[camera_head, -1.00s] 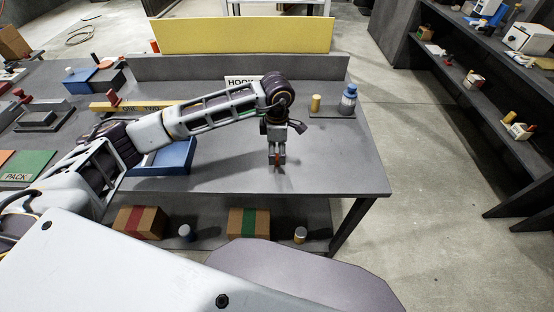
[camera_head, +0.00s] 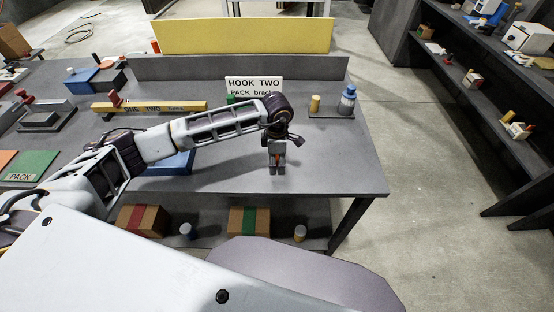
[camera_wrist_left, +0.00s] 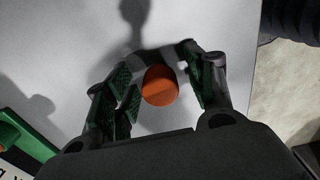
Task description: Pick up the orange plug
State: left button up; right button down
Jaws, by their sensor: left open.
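The orange plug (camera_wrist_left: 160,86) shows as a round orange top in the left wrist view, between the green-padded fingers of my left gripper (camera_head: 277,168). The fingers are open, with a gap visible on the right side of the plug; contact on the left side is unclear. In the head view the gripper points down over the front right part of the grey table, and only a sliver of orange (camera_head: 278,156) shows between the fingers. My right gripper is not in view.
A HOOK TWO sign (camera_head: 254,86) and a green piece (camera_head: 231,99) stand behind my arm. A blue tray (camera_head: 172,163) is partly under it. The table's right front is clear.

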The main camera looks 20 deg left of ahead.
aim_at(277, 156)
pick_arm(q)
jog(key=c, duration=0.9)
jog(key=shift+r, duration=0.15)
jog(key=shift+r+b, duration=0.95)
jog(key=shift+r, duration=3.9)
jog(key=shift+w, duration=0.1)
jog(key=shift+b, duration=0.3)
